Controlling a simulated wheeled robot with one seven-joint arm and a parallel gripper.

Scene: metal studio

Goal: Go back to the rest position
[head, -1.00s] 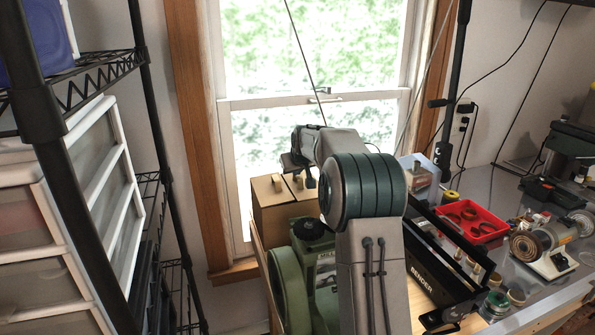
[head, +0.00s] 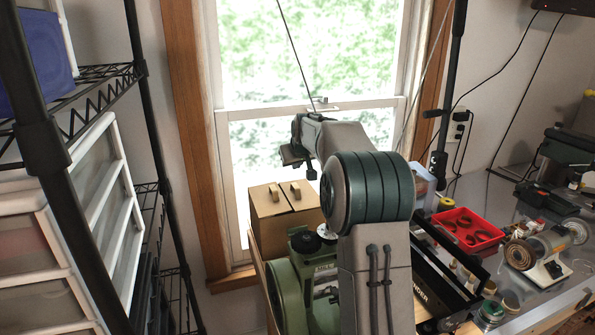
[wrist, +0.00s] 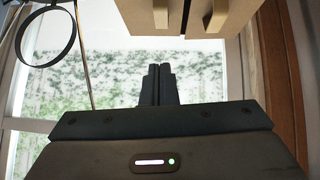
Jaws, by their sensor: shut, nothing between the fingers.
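My gripper (wrist: 158,72) is shut and empty in the wrist view, its two dark fingers together against the bright window. In the head view, my folded arm stands in the middle, and the dark hand end (head: 296,153) hangs at its far left side in front of the window. The fingertips are not clear there. The boxes also show at the top of the wrist view (wrist: 205,12), apart from the fingers.
A wire shelf with white drawers (head: 60,235) stands at left. A green machine (head: 284,290) is below my arm. At right, a workbench holds a red tray (head: 466,229), a bench grinder (head: 540,250) and small jars. The window (head: 300,60) is behind.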

